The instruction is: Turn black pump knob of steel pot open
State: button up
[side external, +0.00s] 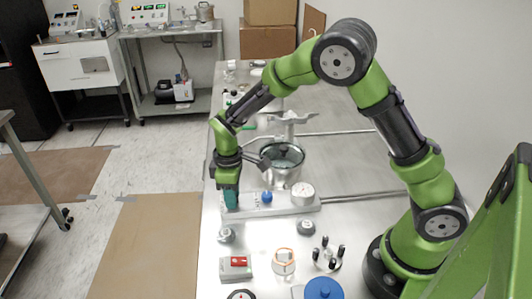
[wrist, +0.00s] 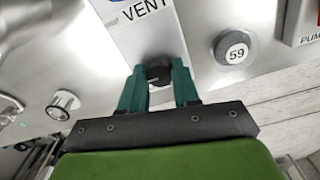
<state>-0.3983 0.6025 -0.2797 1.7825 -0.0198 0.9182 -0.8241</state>
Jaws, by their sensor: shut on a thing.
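The steel pot (side external: 283,172) with a glass-like lid stands behind a pale valve block (side external: 250,210) on the steel table. In the wrist view, the black pump knob (wrist: 158,75) sits at the end of the block marked VENT. My gripper (side external: 231,200) points down at the left end of the block. In the wrist view its teal fingers (wrist: 159,72) are on both sides of the black knob, shut on it. In the side view the fingers hide the knob. I cannot read the knob's turn angle.
A blue knob (side external: 267,197) and a round gauge (side external: 303,191) are on the same block. A dial marked 59 (wrist: 235,48) and a red switch box (side external: 236,268) are close by. A blue lid (side external: 324,288) and a holder with black pegs (side external: 328,256) are at the front.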

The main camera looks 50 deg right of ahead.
jog(key=shift+c, duration=0.5)
jog(key=shift+m, duration=0.4)
jog(key=m, duration=1.2)
jog(key=shift+m, duration=0.4)
jog(key=m, duration=0.4)
jog(key=shift+m, duration=0.3)
jog(key=o, duration=1.1)
jog(key=shift+c, duration=0.2)
